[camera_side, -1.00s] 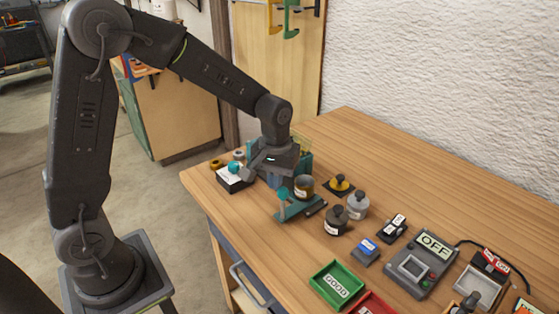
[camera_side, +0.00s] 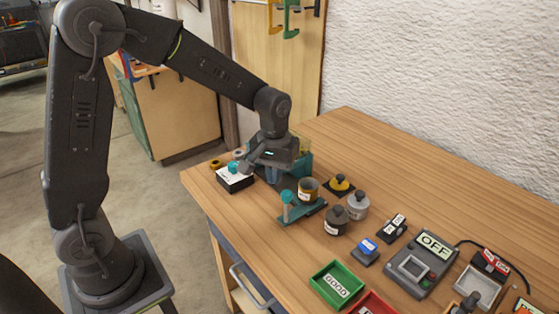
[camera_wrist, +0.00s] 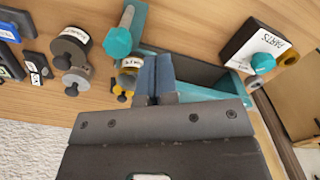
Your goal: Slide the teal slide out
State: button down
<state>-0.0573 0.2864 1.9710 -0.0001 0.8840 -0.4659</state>
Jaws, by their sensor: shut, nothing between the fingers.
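The teal slide (camera_side: 302,213) sticks out from the teal housing (camera_side: 304,165) on the bench in the side view. A grey post with a teal knob (camera_side: 286,197) stands at its near left. In the wrist view the knob (camera_wrist: 117,42) is left of my fingers. A cup with a label (camera_side: 308,190) stands at the slide, its foot partly hidden. My gripper (camera_side: 272,177) is shut and empty, beside the housing and left of the cup. Its blue-grey fingertips show in the wrist view (camera_wrist: 155,62). The arm hides part of the housing.
A black box with a white label and teal knob (camera_side: 235,180) stands left of my gripper. A dark jar (camera_side: 336,221), a grey jar (camera_side: 357,207) and a yellow-topped piece (camera_side: 340,186) stand to the right. A green tray (camera_side: 336,286) is nearer the front edge.

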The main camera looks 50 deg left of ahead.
notch_tip(320, 180, up, 5)
jog(key=shift+f, duration=0.2)
dwell(0.3)
jog(key=s+d+r+m+t, duration=0.1)
jog(key=s+r+m+t, duration=0.1)
jog(key=s, duration=0.7)
jog(key=s+d+r+m+t, duration=0.1)
jog(key=s+r+m+t, duration=0.2)
jog(key=s+r, duration=0.3)
jog(key=s+m, duration=0.1)
jog(key=s, duration=0.2)
jog(key=shift+t, duration=0.3)
